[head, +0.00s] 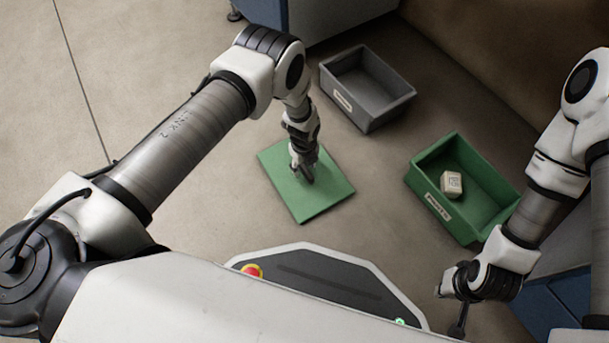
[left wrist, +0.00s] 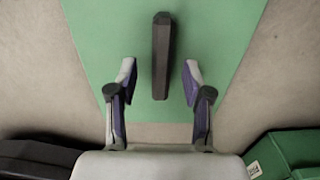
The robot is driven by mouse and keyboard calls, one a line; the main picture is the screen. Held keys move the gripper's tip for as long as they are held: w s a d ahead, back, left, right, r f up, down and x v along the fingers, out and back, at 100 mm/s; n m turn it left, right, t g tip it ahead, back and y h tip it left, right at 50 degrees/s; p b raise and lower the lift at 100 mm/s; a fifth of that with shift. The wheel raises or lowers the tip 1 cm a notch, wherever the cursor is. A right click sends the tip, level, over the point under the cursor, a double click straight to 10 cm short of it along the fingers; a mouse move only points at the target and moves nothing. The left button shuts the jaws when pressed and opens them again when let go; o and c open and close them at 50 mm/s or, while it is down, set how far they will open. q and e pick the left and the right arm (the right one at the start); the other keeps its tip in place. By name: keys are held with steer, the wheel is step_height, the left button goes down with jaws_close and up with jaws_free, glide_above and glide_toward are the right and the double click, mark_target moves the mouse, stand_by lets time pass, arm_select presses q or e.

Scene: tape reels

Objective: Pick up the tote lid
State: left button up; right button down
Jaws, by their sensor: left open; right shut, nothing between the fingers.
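The tote lid (head: 322,201) is a flat green panel lying on the floor. It also fills much of the left wrist view (left wrist: 105,45), where a dark upright handle (left wrist: 161,55) stands on it. My left gripper (head: 303,176) is over the lid, pointing down. In the left wrist view its two fingers (left wrist: 160,80) are open, one on each side of the handle's near end, with gaps on both sides. In the head view the gripper hides the handle. My right gripper (head: 458,329) is at the lower right, away from the lid, shut and empty.
A grey tote (head: 342,99) stands behind the lid. Blue-sided furniture (head: 335,16) is at the back. Bare floor lies left of the lid.

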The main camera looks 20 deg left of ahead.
arm_select(q)
step_height(320, 180, down, 2)
steer(key=shift+f, duration=0.15)
steer(key=shift+w, duration=0.1)
jaws_close()
steer(key=shift+r, duration=0.2)
